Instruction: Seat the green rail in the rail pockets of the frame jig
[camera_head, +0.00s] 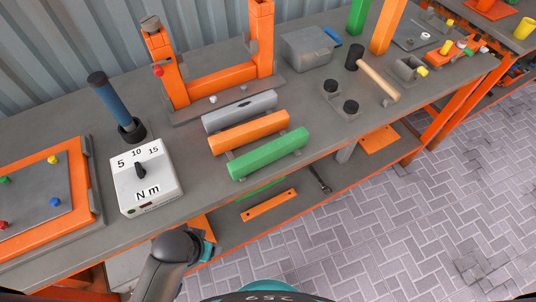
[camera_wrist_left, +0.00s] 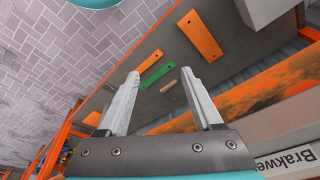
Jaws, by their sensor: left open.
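The green rail (camera_head: 268,153) lies on the workbench near its front edge, in front of an orange rail (camera_head: 248,131) and a grey rail (camera_head: 240,111). What looks like the frame jig (camera_head: 218,82) stands behind them: a grey base with two orange uprights and an orange crosspiece low between them. Its pockets are too small to make out. My left arm shows at the bottom of the head view, in front of the bench. In the left wrist view my left gripper (camera_wrist_left: 162,100) is open and empty, with the lower shelf beyond its fingers. My right gripper is not in view.
A torque tester (camera_head: 146,178) and blue-handled tool (camera_head: 114,105) stand left of the rails. Black knobs (camera_head: 350,107) and a mallet (camera_head: 378,80) lie to the right. An orange-framed board (camera_head: 85,175) is at far left. The lower shelf holds an orange strip (camera_head: 269,205).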

